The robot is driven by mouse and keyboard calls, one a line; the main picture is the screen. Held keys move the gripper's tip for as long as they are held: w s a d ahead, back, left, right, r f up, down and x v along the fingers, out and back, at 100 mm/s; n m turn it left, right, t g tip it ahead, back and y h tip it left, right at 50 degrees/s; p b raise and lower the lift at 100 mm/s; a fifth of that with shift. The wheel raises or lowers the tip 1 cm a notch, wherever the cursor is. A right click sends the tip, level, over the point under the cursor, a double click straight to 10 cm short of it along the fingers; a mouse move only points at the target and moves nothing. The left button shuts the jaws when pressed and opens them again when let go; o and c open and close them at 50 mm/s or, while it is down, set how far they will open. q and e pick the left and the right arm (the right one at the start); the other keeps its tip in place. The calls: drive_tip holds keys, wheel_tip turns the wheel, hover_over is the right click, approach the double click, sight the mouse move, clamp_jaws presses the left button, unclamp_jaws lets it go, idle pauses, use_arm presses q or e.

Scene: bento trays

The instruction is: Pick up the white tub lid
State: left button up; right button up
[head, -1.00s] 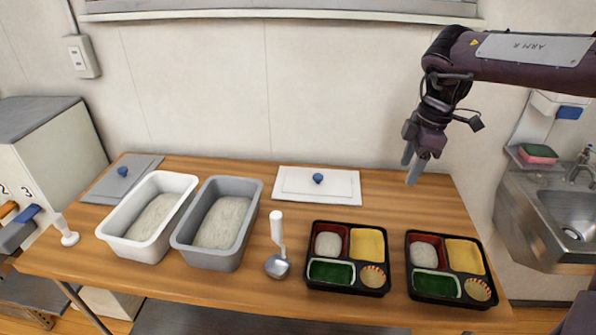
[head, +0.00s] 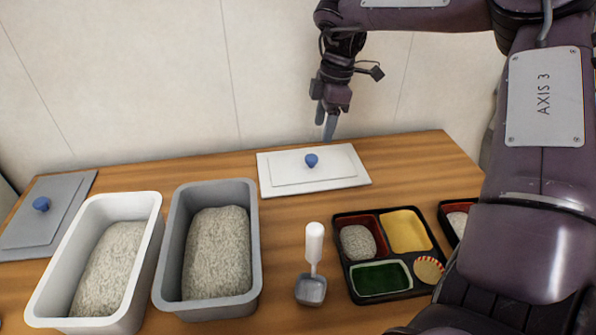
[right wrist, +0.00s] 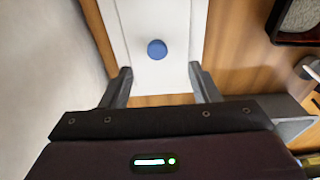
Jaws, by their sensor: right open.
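The white tub lid (head: 335,177) lies flat at the back of the wooden table, with a blue knob (head: 311,160) on top. In the right wrist view the lid (right wrist: 175,20) lies ahead of the fingers, its blue knob (right wrist: 157,49) between their lines. My right gripper (head: 325,125) is open and empty, pointing down above the lid's back edge; its two fingers (right wrist: 161,86) show apart in the wrist view. It appears clear of the lid. My left gripper is not in view.
A white tub (head: 150,205) and a grey tub (head: 250,200) of rice stand left of the lid. A grey lid (head: 62,208) lies at far left. A scoop (head: 314,245) and bento trays (head: 340,222) are in front. The wall is close behind.

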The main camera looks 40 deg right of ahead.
sight(311, 157)
drive_tip(key=f, duration=0.1)
drive_tip(key=w+f, duration=0.1)
drive_tip(key=f, duration=0.1)
drive_tip(key=shift+w+a+f, duration=0.25)
drive_tip(key=shift+a+f, duration=0.05)
drive_tip(key=shift+a, duration=0.1)
drive_tip(key=shift+s+f, duration=0.15)
drive_tip(key=shift+f, duration=0.2)
drive_tip(key=f, duration=0.1)
drive_tip(key=a+f, duration=0.1)
drive_tip(key=f, duration=0.1)
drive_tip(key=shift+f, duration=0.3)
drive_tip(key=shift+w+f, duration=0.25)
drive_tip(key=shift+f, duration=0.25)
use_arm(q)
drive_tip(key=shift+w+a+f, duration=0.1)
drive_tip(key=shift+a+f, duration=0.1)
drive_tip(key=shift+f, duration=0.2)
use_arm(e)
drive_tip(key=c, duration=1.1)
drive_tip(key=shift+r, duration=0.1)
